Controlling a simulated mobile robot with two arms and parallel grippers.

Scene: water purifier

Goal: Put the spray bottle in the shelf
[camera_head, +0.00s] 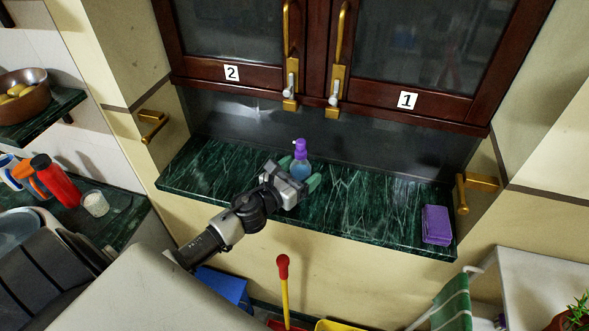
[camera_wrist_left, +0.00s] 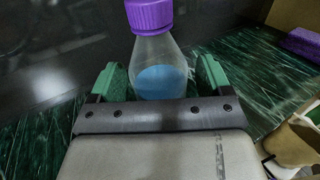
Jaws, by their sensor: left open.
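The spray bottle (camera_head: 300,160), clear with blue liquid and a purple top, stands upright on the green marble shelf (camera_head: 370,212) below the cabinet. My left gripper (camera_head: 299,185) is open with its green fingers around the bottle. In the left wrist view the bottle (camera_wrist_left: 158,62) stands between the two open fingers (camera_wrist_left: 160,80), with gaps at both sides. Its lower end is hidden behind the gripper body. My right gripper does not show.
Wooden cabinet doors labelled 2 (camera_head: 232,73) and 1 (camera_head: 407,100) are shut above the shelf. A purple sponge-like block (camera_head: 436,225) lies at the shelf's right end; the shelf between is clear. A red bottle (camera_head: 55,180) stands on the left counter.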

